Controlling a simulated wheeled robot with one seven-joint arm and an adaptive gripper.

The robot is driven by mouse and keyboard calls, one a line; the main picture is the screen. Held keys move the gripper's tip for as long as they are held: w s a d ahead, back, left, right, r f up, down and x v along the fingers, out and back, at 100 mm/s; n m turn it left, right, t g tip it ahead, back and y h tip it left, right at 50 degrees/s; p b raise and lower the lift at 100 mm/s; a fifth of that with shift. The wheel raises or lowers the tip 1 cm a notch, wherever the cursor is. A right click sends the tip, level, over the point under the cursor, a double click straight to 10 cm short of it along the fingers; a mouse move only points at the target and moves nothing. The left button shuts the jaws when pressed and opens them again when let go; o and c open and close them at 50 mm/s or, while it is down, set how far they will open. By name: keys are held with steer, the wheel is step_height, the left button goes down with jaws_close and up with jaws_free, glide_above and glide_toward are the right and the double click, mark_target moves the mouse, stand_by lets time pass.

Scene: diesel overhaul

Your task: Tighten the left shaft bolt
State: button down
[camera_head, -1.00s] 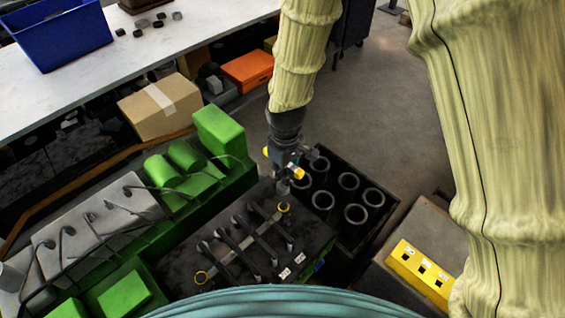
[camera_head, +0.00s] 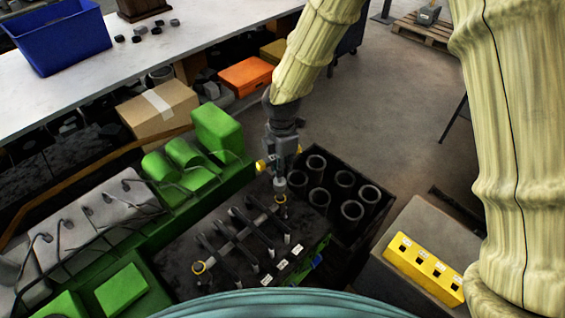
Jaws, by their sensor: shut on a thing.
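A metal shaft (camera_head: 235,240) with several dark rocker arms lies across a dark block top (camera_head: 180,255). A brass-coloured ring (camera_head: 198,267) marks its lower-left end, and another brass-coloured fitting (camera_head: 281,198) is at its upper-right end. My gripper (camera_head: 281,166) points down over the upper-right end and is shut on a slim grey tool (camera_head: 281,184). The tool's lower tip is at or just above that fitting; I cannot tell whether they touch. The gripper fingers and the bolt head itself are too small to make out clearly.
A black crate of several ring-topped cylinders (camera_head: 322,196) stands right of the block. A yellow holder (camera_head: 425,268) sits on a grey stand at lower right. Green engine parts (camera_head: 180,170) and a cardboard box (camera_head: 158,110) lie left. Open floor is behind.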

steer(key=shift+s+r+n, duration=0.1)
steer(key=shift+s+n, duration=0.1)
steer(key=shift+n, duration=0.4)
steer(key=shift+w+f+n, duration=0.2)
steer(key=shift+n, duration=0.3)
steer(key=shift+w+f+n, duration=0.4)
steer(key=shift+w+n, duration=0.1)
steer(key=shift+w, duration=0.05)
steer(key=n+p, duration=0.1)
steer(key=n, duration=0.1)
steer(key=n+p, duration=0.1)
steer(key=n, duration=0.1)
steer(key=shift+s+a+r+p, duration=0.1)
steer(key=shift+s+r+p, duration=0.05)
steer(key=shift+p, duration=0.25)
steer(key=shift+n+p, duration=0.4)
steer(key=shift+n, duration=0.2)
steer(key=n, duration=0.2)
steer(key=f+n+p, duration=0.1)
steer(key=n, duration=0.1)
steer(key=n+p, duration=0.1)
steer(key=n, duration=0.1)
steer(key=shift+a+f, duration=0.25)
steer(key=shift+f, duration=0.1)
steer(key=f, duration=0.2)
steer(key=shift+w+f+b, duration=0.35)
steer(key=shift+f+b, duration=0.05)
steer(key=shift+s+f, duration=0.1)
steer(key=shift+f, duration=0.1)
steer(key=shift+f, duration=0.15)
